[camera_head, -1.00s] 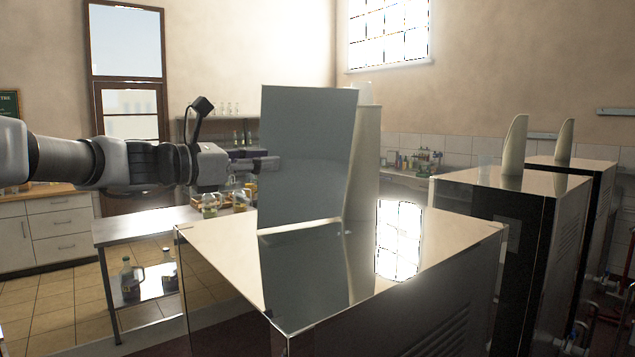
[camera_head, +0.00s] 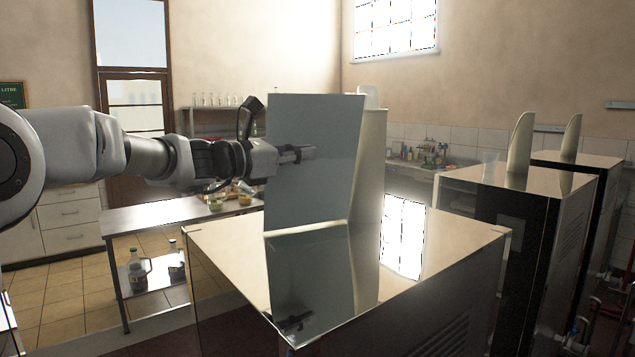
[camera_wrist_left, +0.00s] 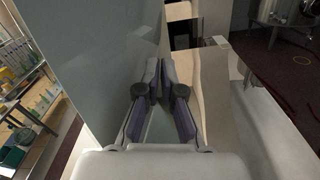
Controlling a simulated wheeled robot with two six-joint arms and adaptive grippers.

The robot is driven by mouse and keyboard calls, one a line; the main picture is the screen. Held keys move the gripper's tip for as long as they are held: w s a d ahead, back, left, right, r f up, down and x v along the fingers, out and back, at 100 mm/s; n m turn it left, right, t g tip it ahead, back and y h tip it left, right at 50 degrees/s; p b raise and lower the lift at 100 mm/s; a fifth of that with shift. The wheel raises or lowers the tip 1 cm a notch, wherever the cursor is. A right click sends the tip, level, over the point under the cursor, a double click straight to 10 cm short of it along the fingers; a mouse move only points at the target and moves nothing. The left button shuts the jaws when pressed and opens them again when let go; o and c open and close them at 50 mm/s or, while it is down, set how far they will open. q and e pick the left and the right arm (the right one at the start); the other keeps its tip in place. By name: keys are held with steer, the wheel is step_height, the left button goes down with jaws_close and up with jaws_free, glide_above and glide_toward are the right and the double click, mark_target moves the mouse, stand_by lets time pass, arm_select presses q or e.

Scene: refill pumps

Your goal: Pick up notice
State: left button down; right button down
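The notice appears to be the flat grey panel (camera_head: 315,185), standing upright on the shiny cabinet top (camera_head: 430,250); no writing shows on its near face. My left gripper (camera_head: 303,152) comes in from the left, and its fingers overlap the upper left part of the panel's near face. Whether they touch it I cannot tell. In the left wrist view the fingers (camera_wrist_left: 158,72) lie close together, with only a narrow gap at the tips, beside the panel (camera_wrist_left: 95,60). Nothing clearly shows between them. My right gripper is not in view.
A pale curved piece (camera_head: 371,160) stands right behind the panel. Two more metal cabinets stand to the right, one (camera_head: 515,190) nearer, each with a pale fin on top. A steel side table (camera_head: 150,215) with bottles below is at the left.

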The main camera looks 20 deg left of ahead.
arm_select(q)
steer(key=c, duration=1.3)
jaws_free()
steer(key=shift+w+d, duration=0.1)
